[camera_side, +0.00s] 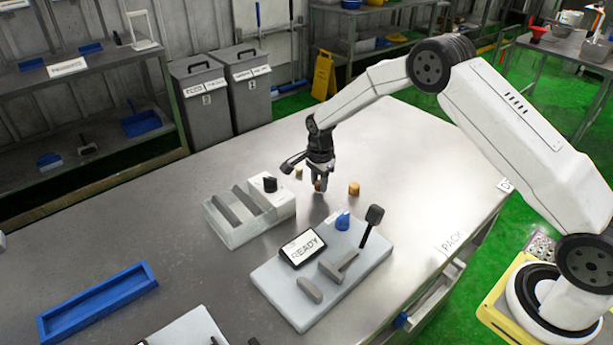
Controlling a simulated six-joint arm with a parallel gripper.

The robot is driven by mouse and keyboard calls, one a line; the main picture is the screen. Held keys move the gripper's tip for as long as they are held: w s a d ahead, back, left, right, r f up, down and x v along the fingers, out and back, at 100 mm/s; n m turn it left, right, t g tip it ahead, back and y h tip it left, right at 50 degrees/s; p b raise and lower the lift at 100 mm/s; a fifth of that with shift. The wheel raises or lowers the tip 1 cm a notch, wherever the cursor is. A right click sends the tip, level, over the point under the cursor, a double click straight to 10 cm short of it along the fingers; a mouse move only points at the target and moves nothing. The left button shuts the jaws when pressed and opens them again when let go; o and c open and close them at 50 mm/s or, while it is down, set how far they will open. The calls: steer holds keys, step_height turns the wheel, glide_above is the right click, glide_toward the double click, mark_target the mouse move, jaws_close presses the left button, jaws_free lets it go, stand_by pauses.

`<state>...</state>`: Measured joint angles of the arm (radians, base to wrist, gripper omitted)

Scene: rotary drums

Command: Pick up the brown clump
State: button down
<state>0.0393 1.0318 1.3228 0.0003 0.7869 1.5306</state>
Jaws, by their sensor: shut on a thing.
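My gripper (320,183) points down over the middle of the steel table. It is shut on a small brown clump (318,187), of which only a little shows between the fingertips. The clump is at or just above the table top; I cannot tell whether it touches. An orange-brown piece (354,188) stands on the table to the right of my gripper. A smaller tan piece (299,173) lies just behind and to the left of it.
A light grey tray with slots (232,238) and a black knob (270,184) stands left of my gripper. A white board (290,307) with a READY screen (303,248), a blue piece (342,220) and an upright black lever (372,222) is in front. A blue tray (98,304) lies front left.

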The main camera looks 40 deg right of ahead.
steer(key=s+r, duration=1.2)
steer(key=s, duration=0.2)
steer(key=shift+a, duration=0.25)
